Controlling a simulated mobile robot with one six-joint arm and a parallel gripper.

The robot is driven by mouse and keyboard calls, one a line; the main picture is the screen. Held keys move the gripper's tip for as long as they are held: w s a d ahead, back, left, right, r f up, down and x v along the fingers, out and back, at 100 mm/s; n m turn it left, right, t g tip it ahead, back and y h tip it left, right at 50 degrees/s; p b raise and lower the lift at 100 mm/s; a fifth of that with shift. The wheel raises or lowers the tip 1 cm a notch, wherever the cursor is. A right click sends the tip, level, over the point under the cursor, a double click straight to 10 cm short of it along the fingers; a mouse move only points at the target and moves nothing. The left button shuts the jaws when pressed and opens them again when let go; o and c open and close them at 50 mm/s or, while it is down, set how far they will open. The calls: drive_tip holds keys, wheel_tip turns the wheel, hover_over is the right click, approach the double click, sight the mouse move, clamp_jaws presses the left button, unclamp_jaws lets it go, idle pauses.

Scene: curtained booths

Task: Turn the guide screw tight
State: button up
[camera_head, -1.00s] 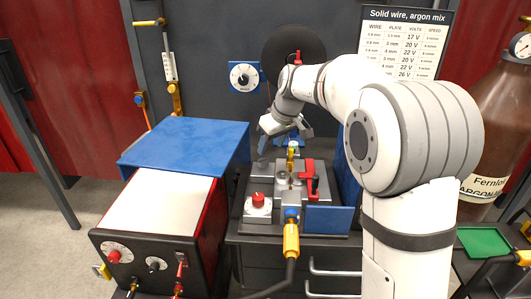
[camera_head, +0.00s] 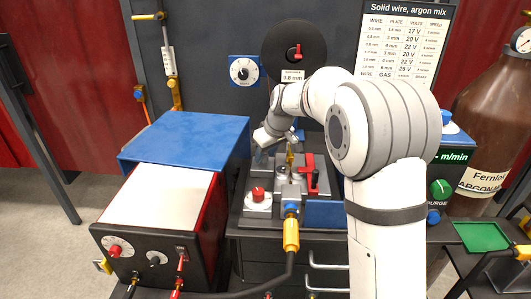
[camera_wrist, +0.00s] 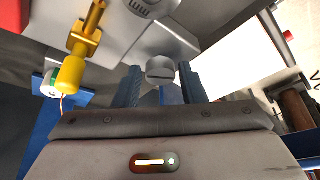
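A grey slotted screw head (camera_wrist: 160,70), which looks like the guide screw, shows in the wrist view. It sits between the two blue fingers of my gripper (camera_wrist: 160,76), with a gap visible on each side. The fingers are apart and do not visibly touch it. In the head view my gripper (camera_head: 268,140) is tilted down at the back left of the grey wire feed unit (camera_head: 268,212); its fingers and the screw are hard to make out there. A brass fitting (camera_wrist: 82,45) with a thin copper wire stands left of my fingers in the wrist view.
A red lever (camera_head: 308,176) and a red knob (camera_head: 257,193) stand on the feed unit near my gripper. A black spool (camera_head: 285,45) hangs behind. A welding machine with a white top (camera_head: 160,198) stands left. A brown gas cylinder (camera_head: 488,110) is at right.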

drive_tip(key=c, duration=0.6)
drive_tip(key=shift+s+a+m+t+h+p, duration=0.15)
drive_tip(key=shift+m+t+h+p, duration=0.15)
drive_tip(key=shift+m, duration=0.8)
drive_tip(key=shift+w+a+m+t+h+p, duration=0.15)
drive_tip(key=shift+m+h, duration=0.25)
drive_tip(key=shift+m, duration=0.7)
drive_tip(key=shift+s, duration=0.1)
drive_tip(key=o, duration=1)
drive_tip(key=v, duration=0.8)
